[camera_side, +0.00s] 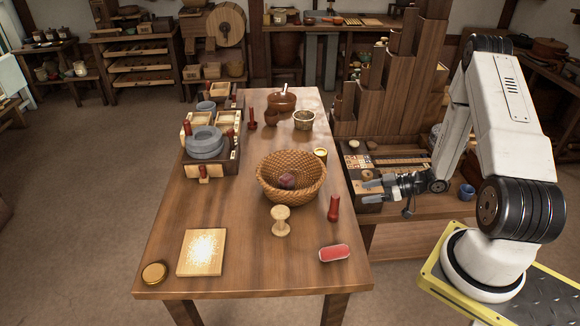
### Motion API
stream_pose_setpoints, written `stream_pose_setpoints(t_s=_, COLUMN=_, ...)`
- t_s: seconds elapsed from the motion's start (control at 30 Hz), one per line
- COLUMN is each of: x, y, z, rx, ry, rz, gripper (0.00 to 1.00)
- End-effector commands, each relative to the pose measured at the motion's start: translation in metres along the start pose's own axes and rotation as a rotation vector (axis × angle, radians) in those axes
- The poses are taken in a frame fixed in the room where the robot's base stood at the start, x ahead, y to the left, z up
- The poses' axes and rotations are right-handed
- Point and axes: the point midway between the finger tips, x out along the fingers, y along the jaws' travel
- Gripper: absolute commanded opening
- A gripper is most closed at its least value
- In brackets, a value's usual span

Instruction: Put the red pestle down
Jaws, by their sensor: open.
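A red pestle-shaped piece (333,208) stands upright on the wooden table (225,220), near its right edge and right of the woven basket (291,182). My gripper (366,190) is open, just right of the table edge, pointing left. It is apart from the red piece, and nothing shows between its jaws. A smaller dark red upright piece (252,120) stands farther back on the table. A red rounded block (334,253) lies flat near the front right.
A pale wooden spool (281,221) stands before the basket. A square board (201,266) and a round gold lid (154,273) lie front left. A grey quern (205,144) sits back left. Pots stand at the back. The front middle is clear.

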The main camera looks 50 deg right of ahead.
Motion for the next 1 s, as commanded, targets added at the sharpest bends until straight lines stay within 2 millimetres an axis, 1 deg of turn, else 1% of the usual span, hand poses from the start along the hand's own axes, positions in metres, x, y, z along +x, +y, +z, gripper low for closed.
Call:
stream_pose_setpoints(t_s=0.17, x=0.002, y=0.002, z=-0.002, rx=-0.004, ry=-0.012, rz=0.006, gripper=0.73)
stream_pose_setpoints(t_s=0.37, x=0.012, y=0.013, z=-0.015, rx=-0.026, ry=-0.100, rz=0.047, gripper=0.73)
stream_pose_setpoints(t_s=0.47, x=0.021, y=0.021, z=-0.027, rx=-0.040, ry=-0.177, rz=0.089, gripper=0.73)
stream_pose_setpoints(t_s=0.6, x=0.033, y=0.030, z=-0.051, rx=-0.052, ry=-0.303, rz=0.168, gripper=0.73)
stream_pose_setpoints(t_s=0.73, x=0.041, y=0.030, z=-0.075, rx=-0.045, ry=-0.415, rz=0.244, gripper=0.73)
stream_pose_setpoints(t_s=0.87, x=0.046, y=0.022, z=-0.099, rx=-0.020, ry=-0.512, rz=0.315, gripper=0.73)
stream_pose_setpoints(t_s=1.0, x=0.047, y=0.003, z=-0.124, rx=0.029, ry=-0.603, rz=0.379, gripper=0.73)
